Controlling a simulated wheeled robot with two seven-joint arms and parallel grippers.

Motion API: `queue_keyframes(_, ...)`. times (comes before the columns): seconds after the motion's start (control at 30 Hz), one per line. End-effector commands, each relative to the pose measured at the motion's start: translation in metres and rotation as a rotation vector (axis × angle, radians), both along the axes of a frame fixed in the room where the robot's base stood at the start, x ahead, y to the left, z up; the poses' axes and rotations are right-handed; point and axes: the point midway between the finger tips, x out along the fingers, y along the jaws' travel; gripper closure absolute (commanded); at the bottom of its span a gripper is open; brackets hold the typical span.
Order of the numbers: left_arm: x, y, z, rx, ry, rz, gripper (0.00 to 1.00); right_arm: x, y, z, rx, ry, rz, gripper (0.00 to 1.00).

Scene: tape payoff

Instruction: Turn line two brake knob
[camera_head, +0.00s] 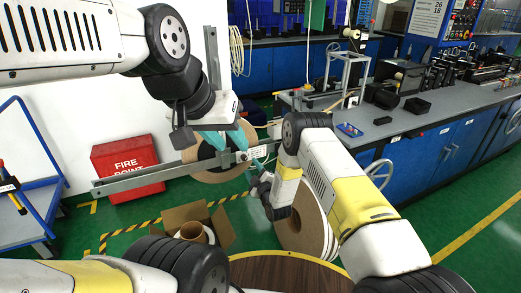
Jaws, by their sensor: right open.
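A grey metal rail (140,179) crosses the middle, with a white label (258,152) near its right end. A small dark knob-like part (242,157) sits beside the label; I cannot tell whether it is the line two brake knob. Behind the rail is a tan reel (222,176) with teal tape (212,139). My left gripper (182,136) hangs over the rail, in front of the reel; its jaw opening cannot be made out. My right gripper (262,190) is open, below the label and close to a second, pale reel (303,226). Its fingertips are small and partly hidden.
A red fire point box (128,166) stands behind the rail at left. An open cardboard box (196,227) is on the green floor. A round brown tabletop (280,275) is in front. A grey bench (420,115) with equipment runs along the right.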

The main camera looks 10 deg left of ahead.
Motion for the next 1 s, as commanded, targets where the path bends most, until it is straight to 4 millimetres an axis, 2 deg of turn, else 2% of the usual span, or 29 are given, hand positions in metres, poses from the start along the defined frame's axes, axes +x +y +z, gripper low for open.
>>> queue_keyframes(0.07, 0.0, 0.0, 0.0, 0.0, 0.0, 0.0, 0.64, -0.005, 0.003, -0.007, -0.003, -0.014, 0.006, 0.53)
queue_keyframes(0.17, 0.0, 0.0, 0.0, 0.0, 0.0, 0.0, 0.64, -0.001, 0.007, -0.008, -0.002, -0.023, 0.008, 0.53)
queue_keyframes(0.5, 0.0, 0.0, 0.0, 0.0, 0.0, 0.0, 0.64, 0.044, 0.034, -0.007, 0.0, -0.021, 0.006, 0.53)
queue_keyframes(0.63, 0.0, 0.0, 0.0, 0.0, 0.0, 0.0, 0.64, 0.055, 0.041, -0.008, -0.001, -0.019, 0.006, 0.53)
queue_keyframes(1.0, 0.0, 0.0, 0.0, 0.0, 0.0, 0.0, 0.64, 0.06, 0.044, -0.008, -0.002, -0.018, 0.006, 0.53)
